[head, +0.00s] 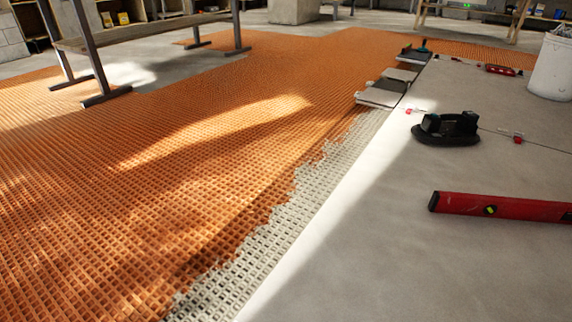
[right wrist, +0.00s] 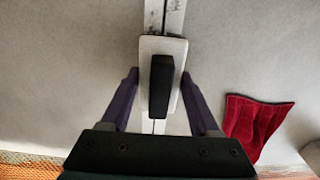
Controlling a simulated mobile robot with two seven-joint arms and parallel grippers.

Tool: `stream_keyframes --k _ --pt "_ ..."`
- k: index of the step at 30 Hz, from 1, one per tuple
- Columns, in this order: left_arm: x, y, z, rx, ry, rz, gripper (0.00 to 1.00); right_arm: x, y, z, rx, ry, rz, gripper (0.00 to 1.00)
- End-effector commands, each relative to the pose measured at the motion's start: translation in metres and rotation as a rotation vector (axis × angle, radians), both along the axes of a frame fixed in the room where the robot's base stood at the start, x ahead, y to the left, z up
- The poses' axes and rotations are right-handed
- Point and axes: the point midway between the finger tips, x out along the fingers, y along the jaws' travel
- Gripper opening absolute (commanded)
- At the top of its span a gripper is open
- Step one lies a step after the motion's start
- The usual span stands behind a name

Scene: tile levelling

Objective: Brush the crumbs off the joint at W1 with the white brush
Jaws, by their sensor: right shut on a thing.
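In the right wrist view my right gripper (right wrist: 160,82) is shut on a pale, flat-bodied thing with a dark block on top, which I take to be the white brush (right wrist: 147,48). Its two purple fingers sit at either side of the pale body. A light strip with a thin dark joint line (right wrist: 155,126) runs up the picture under it. Whether the brush touches the floor, and any crumbs, I cannot tell. The W1 mark is not readable. Neither gripper shows in the head view, and my left gripper is not in view.
A red cloth (right wrist: 254,122) lies right of the brush. In the head view a red spirit level (head: 500,207), a black lifting tool (head: 447,128) and a white bucket (head: 553,66) stand on the pale tiles. Orange matting (head: 150,190) covers the left. Stacked tiles (head: 380,97) lie at its edge.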

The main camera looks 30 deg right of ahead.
Motion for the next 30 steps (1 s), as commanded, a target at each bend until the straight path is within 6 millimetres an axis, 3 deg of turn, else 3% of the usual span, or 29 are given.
stream_keyframes --k 30 --pt "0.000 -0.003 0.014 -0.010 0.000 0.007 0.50 -0.036 -0.016 0.000 0.001 -0.002 0.000 0.00"
